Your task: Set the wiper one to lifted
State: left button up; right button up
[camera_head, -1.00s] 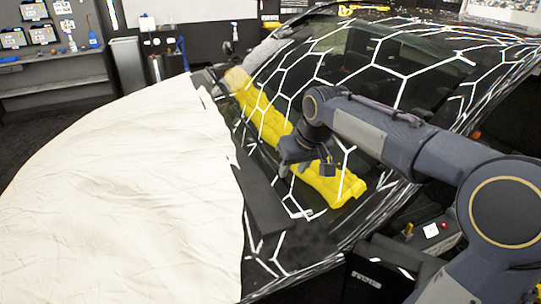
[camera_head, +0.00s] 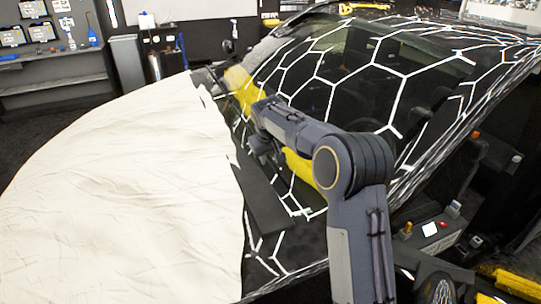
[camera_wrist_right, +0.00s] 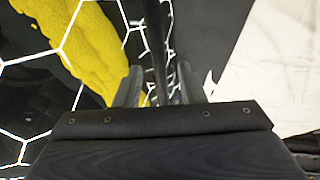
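The windshield (camera_head: 350,75) is dark with white hexagon lines. In the right wrist view a thin dark rod (camera_wrist_right: 153,38), which looks like the wiper, runs down between my right gripper's fingers (camera_wrist_right: 158,88). The fingers stand apart, with a gap visible on both sides of the rod. Whether either finger touches it is hard to tell. In the head view my right gripper (camera_head: 262,148) is low at the windshield's base, partly hidden by its own arm. I cannot make out the wiper clearly there. My left gripper is not in view.
A cream cover (camera_head: 115,195) lies over the hood; it also shows in the wrist view (camera_wrist_right: 285,60). A yellow rolled cloth (camera_head: 240,88) lies along the windshield's lower part. A dark strip (camera_head: 262,195) edges the cover. A shelf (camera_head: 50,75) stands at the back left.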

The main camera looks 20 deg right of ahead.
jog(key=shift+w+d+f, duration=0.1)
jog(key=shift+w+f, duration=0.05)
jog(key=shift+f, duration=0.3)
grip_shut()
jog(key=shift+d, duration=0.1)
